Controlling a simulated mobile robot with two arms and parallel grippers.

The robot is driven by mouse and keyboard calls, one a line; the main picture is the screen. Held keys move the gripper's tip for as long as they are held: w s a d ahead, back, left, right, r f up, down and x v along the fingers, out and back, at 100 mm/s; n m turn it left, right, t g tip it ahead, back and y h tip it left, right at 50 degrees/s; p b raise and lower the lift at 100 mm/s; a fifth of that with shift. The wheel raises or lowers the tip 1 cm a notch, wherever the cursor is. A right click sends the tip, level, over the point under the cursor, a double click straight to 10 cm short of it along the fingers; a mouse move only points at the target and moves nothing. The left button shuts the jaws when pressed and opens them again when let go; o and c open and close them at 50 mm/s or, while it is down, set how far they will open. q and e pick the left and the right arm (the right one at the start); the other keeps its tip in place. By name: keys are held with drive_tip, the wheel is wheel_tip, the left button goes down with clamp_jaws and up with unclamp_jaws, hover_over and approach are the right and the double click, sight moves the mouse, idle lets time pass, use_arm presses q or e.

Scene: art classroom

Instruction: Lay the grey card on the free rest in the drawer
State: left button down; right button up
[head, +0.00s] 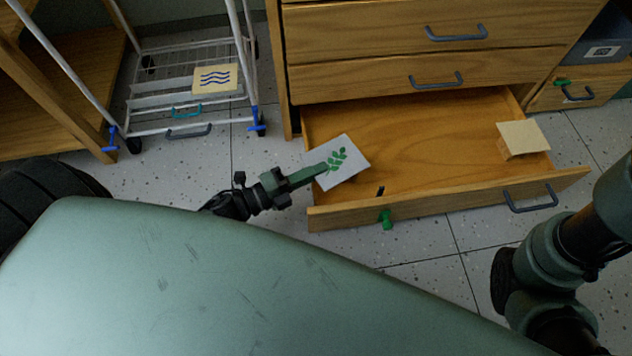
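The grey card (350,158), with a green leaf print, is over the left part of the open wooden drawer (420,135). My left gripper (322,169) is shut on the card's left edge. The card looks slightly tilted; I cannot tell whether it touches anything beneath. A free rest is not clearly visible; the card may hide it. At the drawer's right end, a plain beige card (524,137) lies on a small wooden rest (505,151). My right arm shows at the right, but its gripper is out of view.
Closed drawers (390,75) stand above. A white wire trolley (180,60) at the left holds a beige card with blue waves (215,78). Speckled floor is clear in front.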

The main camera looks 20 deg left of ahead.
use_arm(q)
wheel_tip(320, 180, down, 4)
drive_tip(key=b, duration=0.3)
drive_tip(key=shift+f, duration=0.25)
drive_tip(key=shift+r, duration=0.1)
drive_tip(key=c, duration=2.1)
unclamp_jaws()
drive_tip(key=shift+f, duration=0.2)
drive_tip(key=o, duration=0.5)
drive_tip(key=shift+c, duration=0.2)
drive_tip(key=shift+r, duration=0.15)
